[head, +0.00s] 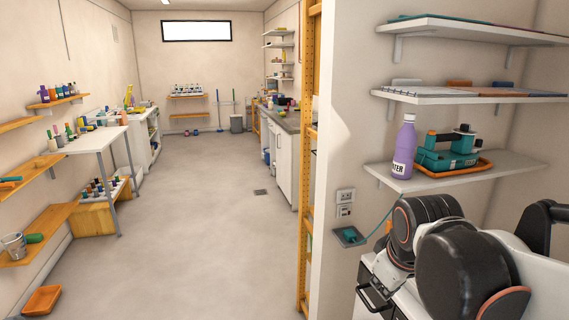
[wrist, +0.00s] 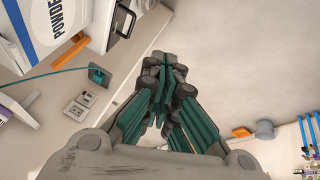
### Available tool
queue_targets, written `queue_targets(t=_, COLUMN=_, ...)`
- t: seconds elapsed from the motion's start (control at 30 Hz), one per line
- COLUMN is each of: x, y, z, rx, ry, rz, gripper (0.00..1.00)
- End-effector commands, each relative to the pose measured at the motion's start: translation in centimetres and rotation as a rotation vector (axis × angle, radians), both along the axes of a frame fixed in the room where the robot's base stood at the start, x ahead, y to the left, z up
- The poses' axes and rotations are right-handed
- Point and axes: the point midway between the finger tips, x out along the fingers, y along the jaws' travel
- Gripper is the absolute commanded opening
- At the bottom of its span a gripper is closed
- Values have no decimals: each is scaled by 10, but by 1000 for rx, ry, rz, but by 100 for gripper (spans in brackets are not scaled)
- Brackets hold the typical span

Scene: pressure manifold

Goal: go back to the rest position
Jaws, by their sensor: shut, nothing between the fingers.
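My gripper (wrist: 164,64) shows in the wrist view, with dark teal fingers drawn together and nothing between them. It hangs over the bare floor (wrist: 240,60), close to the edge of a white cabinet with a dark handle (wrist: 122,20). In the head view my arm fills the lower right corner in front of the cabinet. My gripper cannot be made out there.
A wall socket (head: 345,203) and a teal box with a cable (head: 349,236) sit on the wall end beside my arm. Above my arm, a shelf (head: 455,180) holds a purple bottle (head: 404,148) and a teal device (head: 447,151). The aisle floor (head: 205,215) is clear.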

Motion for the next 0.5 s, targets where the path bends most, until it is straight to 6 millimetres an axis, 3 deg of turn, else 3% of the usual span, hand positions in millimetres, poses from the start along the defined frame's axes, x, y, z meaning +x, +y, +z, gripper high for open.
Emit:
queue_targets(t=0.1, x=-34, y=-1, z=0, rx=74, ry=-45, rz=-115, gripper=0)
queue_targets(t=0.3, x=-79, y=0, z=-7, rx=207, ry=-116, rz=-299, gripper=0)
queue_targets(t=0.5, x=-105, y=0, z=-16, rx=301, ry=-161, rz=-422, gripper=0)
